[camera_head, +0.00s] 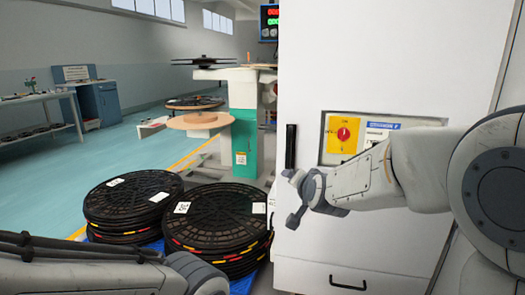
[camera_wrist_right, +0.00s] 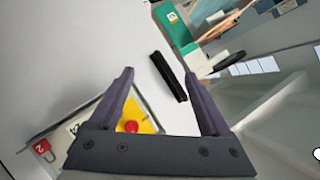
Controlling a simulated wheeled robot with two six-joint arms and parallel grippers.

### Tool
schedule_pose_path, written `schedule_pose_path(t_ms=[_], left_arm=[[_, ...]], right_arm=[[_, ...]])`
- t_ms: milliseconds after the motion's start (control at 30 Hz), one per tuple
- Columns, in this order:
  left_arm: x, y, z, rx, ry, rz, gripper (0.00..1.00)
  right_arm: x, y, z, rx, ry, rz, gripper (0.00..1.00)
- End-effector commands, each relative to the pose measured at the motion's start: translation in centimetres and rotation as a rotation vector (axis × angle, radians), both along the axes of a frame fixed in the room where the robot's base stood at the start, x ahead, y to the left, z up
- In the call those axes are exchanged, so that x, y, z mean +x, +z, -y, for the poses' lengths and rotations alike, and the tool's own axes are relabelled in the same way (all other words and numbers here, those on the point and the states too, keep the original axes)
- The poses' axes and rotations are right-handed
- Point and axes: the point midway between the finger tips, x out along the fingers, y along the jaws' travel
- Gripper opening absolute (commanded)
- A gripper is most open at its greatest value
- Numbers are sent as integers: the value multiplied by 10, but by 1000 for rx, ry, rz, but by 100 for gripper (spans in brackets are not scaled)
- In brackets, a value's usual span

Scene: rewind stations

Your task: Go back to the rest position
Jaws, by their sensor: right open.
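My right gripper (camera_head: 290,198) is in front of the white cabinet (camera_head: 385,65), left of the yellow switch plate (camera_head: 332,144) with its red knob (camera_head: 344,133). In the right wrist view the two fingers of my right gripper (camera_wrist_right: 160,75) stand wide apart, with nothing held. The black door handle (camera_head: 291,146) shows beyond the fingers in the right wrist view (camera_wrist_right: 168,77); I cannot tell how far off it is. My left arm crosses the bottom left of the head view, and its gripper is not in view.
Two stacks of black reels, left (camera_head: 132,195) and right (camera_head: 219,216), stand on a blue base (camera_head: 155,246) between my arms. A rewind station (camera_head: 243,125) with a green column stands behind them. A workbench (camera_head: 38,97) is far left, with open floor (camera_head: 140,114) between.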

Motion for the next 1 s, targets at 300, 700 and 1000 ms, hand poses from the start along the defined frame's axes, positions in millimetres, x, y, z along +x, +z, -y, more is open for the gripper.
schedule_pose_path(t_ms=[300,700,1000], left_arm=[[0,0,0,0,0,0,0],[0,0,0,0,0,0,0],[0,80,0,0,0,0,0]], right_arm=[[-197,-93,-101,-355,613,-489,81],[-387,-142,-57,-753,1141,-883,81],[-385,-61,-58,-748,1134,-887,81]])
